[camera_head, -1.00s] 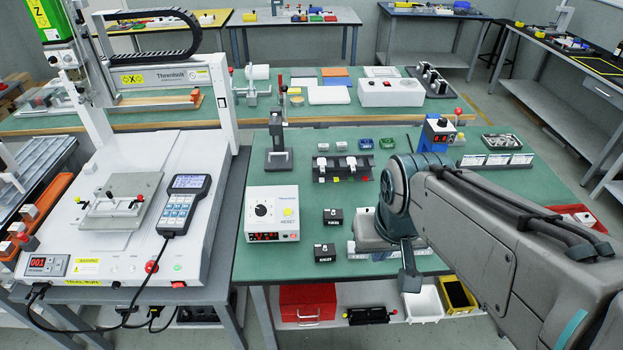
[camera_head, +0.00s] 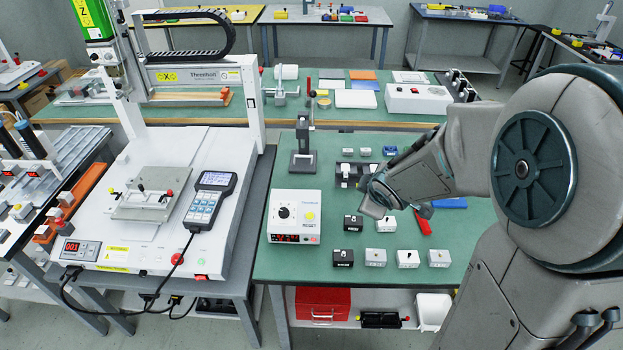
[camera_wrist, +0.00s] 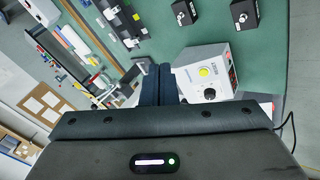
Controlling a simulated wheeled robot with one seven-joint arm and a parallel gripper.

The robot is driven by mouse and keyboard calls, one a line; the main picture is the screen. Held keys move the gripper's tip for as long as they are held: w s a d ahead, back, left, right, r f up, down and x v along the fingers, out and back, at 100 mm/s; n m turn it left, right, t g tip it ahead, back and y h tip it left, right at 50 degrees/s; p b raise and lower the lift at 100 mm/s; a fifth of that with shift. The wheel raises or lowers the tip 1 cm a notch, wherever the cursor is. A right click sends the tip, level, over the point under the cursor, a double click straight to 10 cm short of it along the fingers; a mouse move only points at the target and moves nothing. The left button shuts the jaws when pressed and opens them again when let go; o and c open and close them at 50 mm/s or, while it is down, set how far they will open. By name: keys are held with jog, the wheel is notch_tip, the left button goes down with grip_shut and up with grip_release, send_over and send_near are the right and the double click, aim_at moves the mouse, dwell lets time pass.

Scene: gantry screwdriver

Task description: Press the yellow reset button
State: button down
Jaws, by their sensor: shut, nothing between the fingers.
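The yellow reset button (camera_head: 309,216) sits on the top face of a white control box (camera_head: 294,232) with a black dial and a red display, on the green bench. In the wrist view, the yellow button (camera_wrist: 203,71) and the box (camera_wrist: 217,62) lie just right of my fingertips. My gripper (camera_head: 376,202) hangs over the bench to the right of the box in the head view, apart from it. In the wrist view, my gripper's dark fingers (camera_wrist: 158,84) are together, with nothing between them.
Small black blocks (camera_head: 353,223) and grey blocks (camera_head: 408,259) stand right of the box. A black press stand (camera_head: 303,160) rises behind it. The white gantry machine (camera_head: 150,220) with its handheld pendant (camera_head: 210,200) stands at the left. Bare green bench lies between box and blocks.

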aim_at(310, 216)
jog(key=w+a+f+n+y+p, duration=0.1)
jog(key=a+f+n+y, duration=0.1)
jog(key=a+n+y, duration=0.2)
jog(key=w+a+f+n+y+p, duration=0.1)
jog(key=a+f+n+y, duration=0.2)
jog(key=a+n, duration=0.4)
jog(key=shift+w+a+n+g+y, duration=0.35)
jog(key=shift+a+y, duration=0.45)
jog(key=shift+a, duration=0.3)
jog(key=w+f+b, duration=0.1)
jog(key=f, duration=0.1)
jog(key=w+f+b, duration=0.1)
jog(key=f, duration=0.1)
jog(key=w+f+b, duration=0.1)
jog(key=f+b, duration=0.1)
jog(key=f, duration=0.1)
jog(key=shift+w+f+b, duration=0.25)
jog(key=shift+f+b, duration=0.2)
jog(key=shift+f, duration=0.15)
jog(key=shift+f, duration=0.1)
dwell(0.3)
jog(key=shift+w+f+b, duration=0.2)
jog(key=shift+f+b, duration=0.05)
jog(key=shift+b, duration=0.15)
